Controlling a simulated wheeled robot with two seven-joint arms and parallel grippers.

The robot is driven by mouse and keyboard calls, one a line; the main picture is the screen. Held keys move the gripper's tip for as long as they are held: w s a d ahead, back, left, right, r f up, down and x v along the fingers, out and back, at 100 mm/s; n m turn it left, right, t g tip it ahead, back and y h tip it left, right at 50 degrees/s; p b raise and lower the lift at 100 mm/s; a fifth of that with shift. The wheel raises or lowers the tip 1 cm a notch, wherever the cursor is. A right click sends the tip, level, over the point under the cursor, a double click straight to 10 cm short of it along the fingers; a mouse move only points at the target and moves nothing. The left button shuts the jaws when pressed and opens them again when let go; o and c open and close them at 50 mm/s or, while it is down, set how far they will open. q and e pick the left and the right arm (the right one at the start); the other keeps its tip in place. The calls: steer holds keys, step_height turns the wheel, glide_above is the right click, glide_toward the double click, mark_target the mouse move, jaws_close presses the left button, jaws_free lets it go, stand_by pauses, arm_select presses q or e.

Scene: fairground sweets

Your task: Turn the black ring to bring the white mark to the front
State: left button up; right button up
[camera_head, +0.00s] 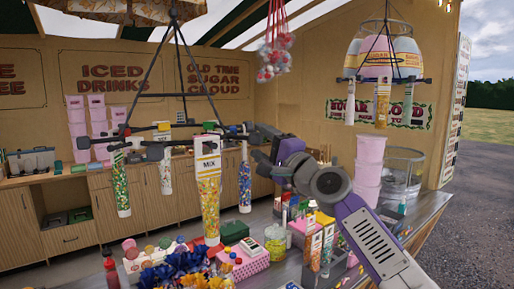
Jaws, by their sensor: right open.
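A black ring (125,138) hangs from dark rods in the left half of the head view, with sweet-filled tubes and a bag marked MIX (208,185) hanging from it. I cannot clearly make out a white mark on the ring. My right arm comes in from the lower right. My right gripper (240,133) is open at the ring's right side, close to the rim. Whether it touches the ring is unclear. My left gripper is out of view.
A second hanging rack (388,80) with bottles is at the upper right. Pink tubs (368,170) stand on the counter behind my right arm. A pink dotted box (243,262), a red bottle (111,272) and other sweets crowd the counter below the ring.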

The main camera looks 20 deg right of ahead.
steer(key=b+v, duration=0.4)
steer(key=v, duration=0.3)
steer(key=shift+s+b, duration=0.2)
steer(key=shift+b, duration=0.1)
steer(key=shift+f, duration=0.1)
